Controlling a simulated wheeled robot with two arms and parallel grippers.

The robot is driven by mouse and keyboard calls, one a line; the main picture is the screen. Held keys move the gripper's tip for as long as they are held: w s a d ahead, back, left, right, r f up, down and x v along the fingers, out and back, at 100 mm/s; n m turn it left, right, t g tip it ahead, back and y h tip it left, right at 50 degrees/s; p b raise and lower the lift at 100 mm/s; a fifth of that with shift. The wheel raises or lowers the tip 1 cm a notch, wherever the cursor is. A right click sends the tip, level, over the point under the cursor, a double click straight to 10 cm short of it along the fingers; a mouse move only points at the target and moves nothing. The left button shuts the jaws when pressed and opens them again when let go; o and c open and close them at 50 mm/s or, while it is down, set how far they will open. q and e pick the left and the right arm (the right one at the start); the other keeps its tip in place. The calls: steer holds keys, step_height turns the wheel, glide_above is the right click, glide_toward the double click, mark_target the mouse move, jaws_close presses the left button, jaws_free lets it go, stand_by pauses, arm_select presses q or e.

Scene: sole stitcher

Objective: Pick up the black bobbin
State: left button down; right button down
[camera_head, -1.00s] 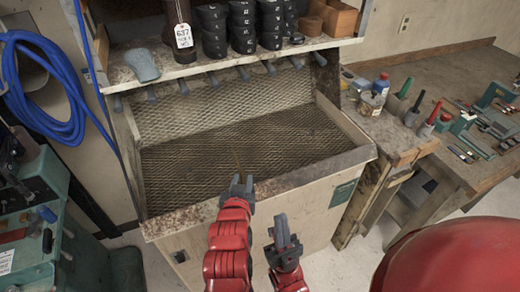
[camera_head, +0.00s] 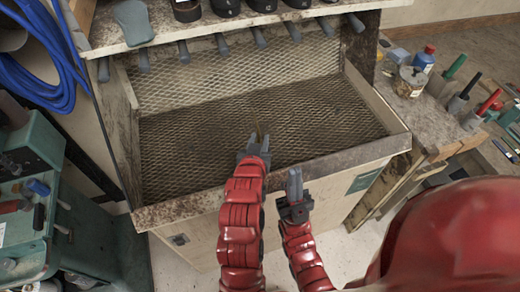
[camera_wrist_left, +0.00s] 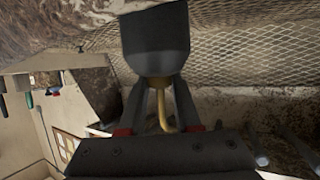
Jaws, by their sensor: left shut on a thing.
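My left gripper (camera_head: 254,146) is over the mesh-lined bin, in front of the shelf. I cannot tell whether this is the bobbin. Black round things (camera_head: 225,7) stand on the shelf, cut off by the top edge; none is clearly a bobbin. My right gripper (camera_head: 295,184) is near the bin's front edge, seen side-on, with nothing visible in it.
The bin (camera_head: 270,178) has a raised worn front rim. Several grey handles (camera_head: 183,52) hang along the shelf edge (camera_head: 110,35). A workbench (camera_head: 425,120) with bottles and tools stands at right. A green machine (camera_head: 35,150) stands at left.

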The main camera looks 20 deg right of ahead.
arm_select(q)
step_height(320, 180, down, 3)
steer(key=shift+b, duration=0.8)
steer(key=shift+r, duration=0.1)
steer(key=c, duration=0.6)
jaws_free()
steer(key=shift+s+r, duration=0.1)
steer(key=p+v, duration=1)
steer(key=shift+s+r, duration=0.1)
steer(key=shift+r, duration=0.1)
steer(key=shift+s+a+r+p, duration=0.2)
steer(key=shift+s+p, duration=0.1)
steer(key=shift+p, duration=0.3)
steer(key=shift+s+a+f, duration=0.15)
steer(key=shift+s+a, duration=0.05)
steer(key=shift+s, duration=0.25)
